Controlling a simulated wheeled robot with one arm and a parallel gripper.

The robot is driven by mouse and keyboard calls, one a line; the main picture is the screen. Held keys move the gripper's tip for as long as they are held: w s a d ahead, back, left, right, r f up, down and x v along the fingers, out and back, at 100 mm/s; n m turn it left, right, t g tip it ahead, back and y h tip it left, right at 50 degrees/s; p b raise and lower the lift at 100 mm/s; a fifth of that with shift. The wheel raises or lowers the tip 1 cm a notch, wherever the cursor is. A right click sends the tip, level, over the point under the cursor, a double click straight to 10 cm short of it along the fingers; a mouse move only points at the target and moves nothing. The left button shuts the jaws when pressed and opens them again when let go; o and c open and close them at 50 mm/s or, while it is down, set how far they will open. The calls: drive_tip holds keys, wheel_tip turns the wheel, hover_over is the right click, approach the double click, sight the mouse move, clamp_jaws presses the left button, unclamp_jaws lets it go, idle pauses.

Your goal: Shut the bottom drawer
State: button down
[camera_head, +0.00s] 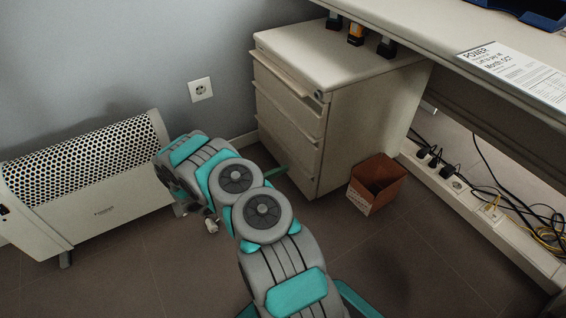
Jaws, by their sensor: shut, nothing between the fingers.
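A cream drawer cabinet (368,126) stands by the grey wall, partly under the desk. Its drawer fronts face left. The top drawer front (279,76) has a lip that juts out. The bottom drawer (286,153) is the lowest front; my arm is beside its lower left, and how far it stands out is hard to tell. My grey and teal arm reaches up from the bottom edge and bends left. A thin teal part shows beside the bottom drawer; I cannot tell whether they touch. My gripper's fingertips cannot be made out behind the arm.
A white heater (105,208) stands on the left. A small brown bin (376,184) sits right of the cabinet. Cables and plugs (450,170) run along a strip under the desk (430,45). A wall socket (200,90) is left of the cabinet. The front floor is partly clear.

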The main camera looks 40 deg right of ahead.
drive_tip(key=v, duration=1)
drive_tip(key=shift+a+p, duration=0.35)
drive_tip(key=shift+p, duration=0.1)
drive_tip(key=s+a+r+m+g+y+p, duration=0.1)
drive_tip(key=s+r+m+y, duration=0.1)
drive_tip(key=s+r+m, duration=0.5)
drive_tip(key=s+a+r+m+g+y+p, duration=0.1)
drive_tip(key=r+m+g+y+p, duration=0.3)
drive_tip(key=r, duration=0.6)
drive_tip(key=s+a+r+m+t+y+b, duration=0.1)
drive_tip(key=s+r+m, duration=0.4)
drive_tip(key=r, duration=0.4)
drive_tip(key=s+a+r+m+t+y+p, duration=0.3)
drive_tip(key=s+a+r+m+y, duration=0.2)
drive_tip(key=s+a+m, duration=0.3)
drive_tip(key=s+a+r+m+t+y+p, duration=0.3)
drive_tip(key=s+a+r+m+y, duration=0.2)
drive_tip(key=a, duration=0.9)
drive_tip(key=s+r+m, duration=0.3)
drive_tip(key=s+m, duration=0.1)
drive_tip(key=shift+a+r+t, duration=0.25)
drive_tip(key=shift+t, duration=0.05)
drive_tip(key=shift+s, duration=0.15)
